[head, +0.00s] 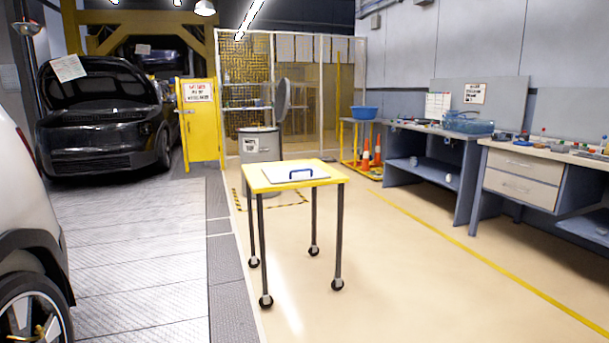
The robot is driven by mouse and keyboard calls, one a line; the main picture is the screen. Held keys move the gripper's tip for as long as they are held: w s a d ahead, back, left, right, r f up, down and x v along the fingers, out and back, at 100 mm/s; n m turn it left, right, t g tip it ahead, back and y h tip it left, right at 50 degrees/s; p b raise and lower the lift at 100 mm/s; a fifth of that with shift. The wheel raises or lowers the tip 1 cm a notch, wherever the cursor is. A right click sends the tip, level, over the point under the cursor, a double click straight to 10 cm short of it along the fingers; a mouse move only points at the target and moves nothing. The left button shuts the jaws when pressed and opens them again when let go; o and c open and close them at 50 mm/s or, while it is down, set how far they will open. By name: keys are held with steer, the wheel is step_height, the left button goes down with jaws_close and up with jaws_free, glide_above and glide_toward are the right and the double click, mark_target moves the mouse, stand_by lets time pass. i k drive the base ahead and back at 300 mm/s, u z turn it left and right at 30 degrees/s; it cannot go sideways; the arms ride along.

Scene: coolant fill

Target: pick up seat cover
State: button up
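A small yellow-topped cart (322,181) on dark legs with casters stands in the middle of the head view. A flat white panel (278,177) with a dark blue handle (300,173) standing up from it lies on the cart top. It may be the seat cover, but I cannot tell for sure. Nothing touches the handle. My gripper is not in view.
A black car (100,120) with its hood up stands at the left, and a white car (22,220) is nearer. A grey bin (259,148) stands behind the cart. Workbenches (520,178) line the right. The floor around the cart is clear.

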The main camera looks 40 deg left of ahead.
mark_target(302, 173)
steer(key=u, duration=0.05)
steer(key=i, duration=1.15)
steer(key=u, duration=0.4)
steer(key=i, duration=1.3)
steer(key=u, duration=1.05)
steer(key=i, duration=0.75)
steer(key=u, duration=0.9)
steer(key=i, duration=0.55)
steer(key=u, duration=0.4)
